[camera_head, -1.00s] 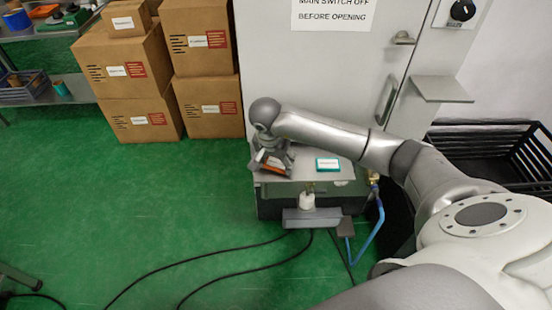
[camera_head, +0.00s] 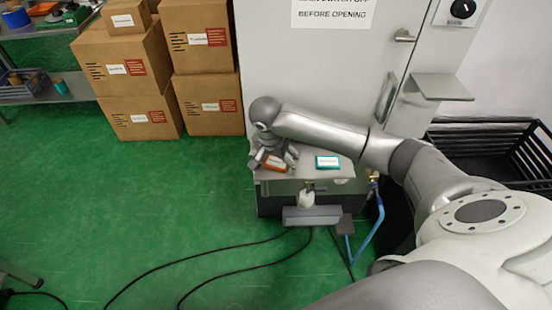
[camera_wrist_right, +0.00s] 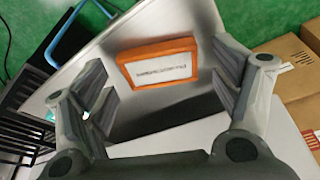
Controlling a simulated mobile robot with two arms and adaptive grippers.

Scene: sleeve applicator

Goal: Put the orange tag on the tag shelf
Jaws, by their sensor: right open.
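The orange tag (camera_head: 274,164), with a white label, lies on the grey top (camera_head: 304,172) of the low unit in front of the cabinet, near its left end. In the right wrist view the tag (camera_wrist_right: 158,65) lies face up between the spread fingers, with gaps on both sides. My right gripper (camera_head: 273,159) is open over the tag and does not hold it. A small grey shelf (camera_head: 441,87) sticks out from the cabinet at the right and is empty; I cannot tell whether it is the tag shelf. My left gripper is not in view.
A teal tag (camera_head: 328,162) lies to the right of the orange one on the same top. Cardboard boxes (camera_head: 205,60) are stacked at the left. A black crate (camera_head: 490,150) stands at the right. Cables and a blue hose (camera_head: 371,230) run along the green floor.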

